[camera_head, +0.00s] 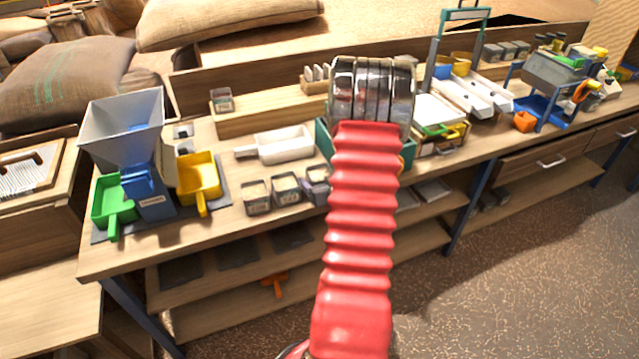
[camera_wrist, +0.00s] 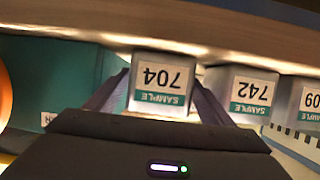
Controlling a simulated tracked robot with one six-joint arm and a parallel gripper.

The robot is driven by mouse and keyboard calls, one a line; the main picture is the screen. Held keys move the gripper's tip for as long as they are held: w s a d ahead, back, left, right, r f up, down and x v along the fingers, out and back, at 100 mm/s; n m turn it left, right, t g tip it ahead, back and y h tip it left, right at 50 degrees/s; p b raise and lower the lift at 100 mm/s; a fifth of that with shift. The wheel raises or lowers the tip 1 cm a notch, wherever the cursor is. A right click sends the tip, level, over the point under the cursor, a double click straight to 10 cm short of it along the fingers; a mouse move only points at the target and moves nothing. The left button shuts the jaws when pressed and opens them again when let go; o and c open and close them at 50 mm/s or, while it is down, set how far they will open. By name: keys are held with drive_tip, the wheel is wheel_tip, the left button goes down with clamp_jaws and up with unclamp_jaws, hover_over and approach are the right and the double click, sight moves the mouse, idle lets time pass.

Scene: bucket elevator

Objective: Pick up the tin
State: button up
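A small square sample tin (camera_wrist: 160,84) with a white and green label reading 704 stands between the two fingers of my gripper (camera_wrist: 160,82) in the wrist view, which shows it upside down. A finger lies close along each side of the tin. I cannot tell whether both fingers touch it. In the head view this tin (camera_head: 318,186) is at the right end of a row on the bench's front edge, partly covered by my gripper. My red arm hides most of the gripper there.
Tin 742 (camera_wrist: 241,92) and another tin (camera_wrist: 311,103) stand close beside it. A teal box (camera_wrist: 60,80) is on the other side. On the bench are a white scoop (camera_head: 284,145), a yellow scoop (camera_head: 199,177) and a blue hopper machine (camera_head: 148,190).

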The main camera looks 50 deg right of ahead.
drive_tip(key=c, duration=1.2)
drive_tip(key=shift+o, duration=0.2)
drive_tip(key=shift+r, duration=0.2)
wheel_tip(320, 180, up, 18)
drive_tip(key=shift+f, duration=0.15)
idle(0.5)
